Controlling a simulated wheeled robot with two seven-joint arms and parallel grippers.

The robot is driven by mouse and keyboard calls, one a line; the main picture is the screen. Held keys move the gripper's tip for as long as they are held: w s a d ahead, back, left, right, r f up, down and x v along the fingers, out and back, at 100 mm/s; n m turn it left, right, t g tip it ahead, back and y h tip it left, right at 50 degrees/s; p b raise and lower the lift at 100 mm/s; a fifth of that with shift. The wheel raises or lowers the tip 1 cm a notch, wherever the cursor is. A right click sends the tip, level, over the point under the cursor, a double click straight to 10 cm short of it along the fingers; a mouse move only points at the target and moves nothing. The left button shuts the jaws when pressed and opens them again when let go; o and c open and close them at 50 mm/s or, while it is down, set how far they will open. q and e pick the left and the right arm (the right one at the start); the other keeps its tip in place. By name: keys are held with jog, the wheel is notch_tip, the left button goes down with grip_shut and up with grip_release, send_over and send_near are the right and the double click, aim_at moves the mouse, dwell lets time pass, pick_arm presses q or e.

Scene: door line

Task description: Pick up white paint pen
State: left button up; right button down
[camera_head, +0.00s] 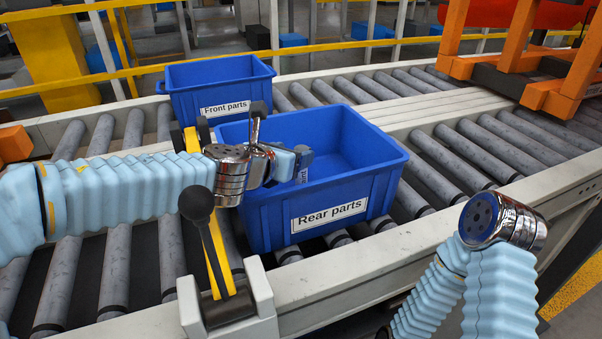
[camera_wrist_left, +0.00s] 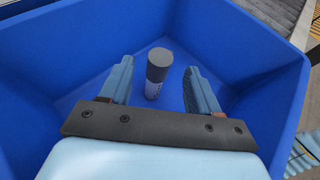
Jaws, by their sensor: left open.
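The pen is largely hidden behind the gripper there. My right arm ends at a bare-looking round wrist at the right; no right gripper fingers show.
A second blue bin, labelled Front parts (camera_head: 222,85), stands behind on the roller conveyor (camera_head: 425,150). A black-knobbed lever (camera_head: 198,204) stands in front of the Rear parts bin at left. An orange frame (camera_head: 555,95) is at the back right.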

aim_at(301, 148)
pick_arm(q)
jog(key=x, duration=0.5)
jog(key=shift+w+f, duration=0.1)
jog(key=c, duration=1)
jog(key=shift+c, duration=0.2)
